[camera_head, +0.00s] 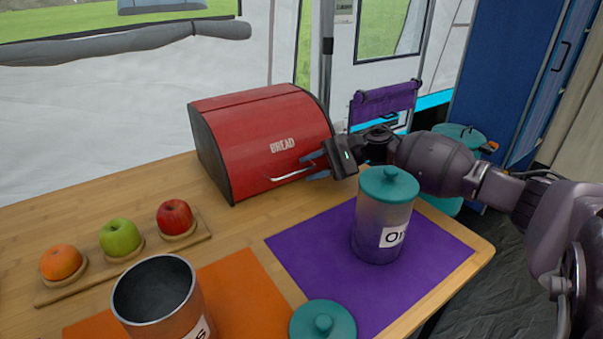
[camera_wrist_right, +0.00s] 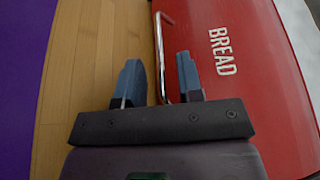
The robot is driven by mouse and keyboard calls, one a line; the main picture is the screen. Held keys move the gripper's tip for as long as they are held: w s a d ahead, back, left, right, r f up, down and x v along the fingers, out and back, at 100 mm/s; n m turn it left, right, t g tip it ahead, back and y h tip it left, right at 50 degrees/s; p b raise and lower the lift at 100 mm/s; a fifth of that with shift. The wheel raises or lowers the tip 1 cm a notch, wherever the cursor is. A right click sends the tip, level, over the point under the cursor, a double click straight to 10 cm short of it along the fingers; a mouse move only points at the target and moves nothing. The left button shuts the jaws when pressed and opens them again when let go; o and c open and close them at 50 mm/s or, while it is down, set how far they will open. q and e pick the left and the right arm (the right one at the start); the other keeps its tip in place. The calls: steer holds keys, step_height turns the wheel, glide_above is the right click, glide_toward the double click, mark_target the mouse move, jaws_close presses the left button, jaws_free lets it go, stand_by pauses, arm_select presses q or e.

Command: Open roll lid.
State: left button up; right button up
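The red bread box (camera_head: 250,120), marked BREAD, stands at the back of the wooden table, and its curved roll lid is down. A silver bar handle (camera_head: 290,173) runs along the lid's lower front edge. My right gripper (camera_head: 309,166) reaches in from the right at the handle's right end. In the right wrist view the gripper (camera_wrist_right: 158,60) is open, with one blue finger on each side of the handle (camera_wrist_right: 160,45). A gap shows between the handle and the left finger; whether the right finger touches it I cannot tell. My left gripper is out of view.
A canister with a teal lid (camera_head: 384,215) stands on the purple mat (camera_head: 310,250), just in front of my right gripper. An open pot (camera_head: 155,290) and a loose teal lid (camera_head: 323,322) are nearer. A fruit board (camera_head: 85,277) is at left.

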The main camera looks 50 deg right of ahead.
steer(key=shift+x, duration=1.1)
steer(key=shift+c, duration=0.5)
jaws_close()
